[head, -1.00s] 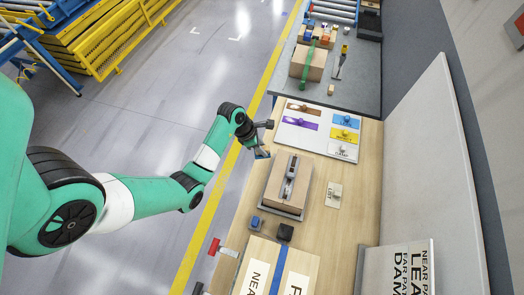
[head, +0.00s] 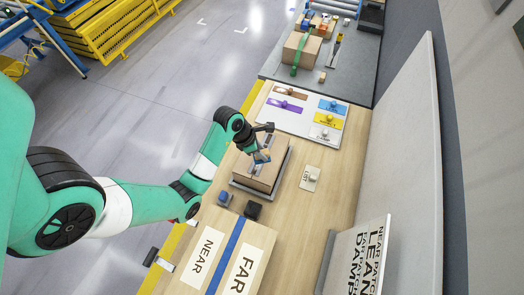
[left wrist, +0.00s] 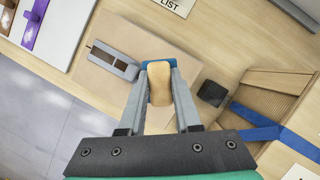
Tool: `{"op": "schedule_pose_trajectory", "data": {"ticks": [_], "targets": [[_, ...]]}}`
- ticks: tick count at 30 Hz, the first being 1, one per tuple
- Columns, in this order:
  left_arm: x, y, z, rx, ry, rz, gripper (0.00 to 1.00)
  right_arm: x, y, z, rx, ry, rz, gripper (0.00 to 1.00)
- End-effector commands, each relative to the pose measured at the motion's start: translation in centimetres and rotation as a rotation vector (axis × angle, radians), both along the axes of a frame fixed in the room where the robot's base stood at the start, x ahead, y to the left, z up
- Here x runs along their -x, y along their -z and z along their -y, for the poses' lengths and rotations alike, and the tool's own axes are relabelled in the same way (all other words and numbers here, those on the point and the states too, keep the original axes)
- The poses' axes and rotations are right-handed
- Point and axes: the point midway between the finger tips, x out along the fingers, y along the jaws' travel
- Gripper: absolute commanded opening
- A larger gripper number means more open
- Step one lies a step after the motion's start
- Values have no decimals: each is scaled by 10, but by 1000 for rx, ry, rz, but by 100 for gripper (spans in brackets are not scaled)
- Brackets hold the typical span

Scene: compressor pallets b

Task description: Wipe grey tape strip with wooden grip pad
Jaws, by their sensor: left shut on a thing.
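My left gripper (head: 262,157) is over the box. In the left wrist view the left gripper (left wrist: 158,85) is shut on the wooden grip pad (left wrist: 159,80), a rounded tan grip with a blue base. The pad is over the box top beside the strip's visible end and hides what lies below it. I cannot tell whether the pad touches the strip. My right gripper is not in view.
A blue block (head: 224,198) and a black block (head: 253,210) stand near the box. A larger box with blue tape (head: 232,250) is in front. A white board with coloured tags (head: 303,118) lies behind. A tall grey panel (head: 405,150) bounds the right side.

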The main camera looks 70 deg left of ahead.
Motion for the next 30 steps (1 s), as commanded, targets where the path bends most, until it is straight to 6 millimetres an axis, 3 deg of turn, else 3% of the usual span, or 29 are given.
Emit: {"op": "schedule_pose_trajectory", "data": {"ticks": [6, 12, 30], "targets": [[0, 32, 0, 0, 0, 0, 0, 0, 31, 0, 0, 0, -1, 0], [0, 51, 0, 0, 0, 0, 0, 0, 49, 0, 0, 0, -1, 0], [0, 52, 0, 0, 0, 0, 0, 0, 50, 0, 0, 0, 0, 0]]}}
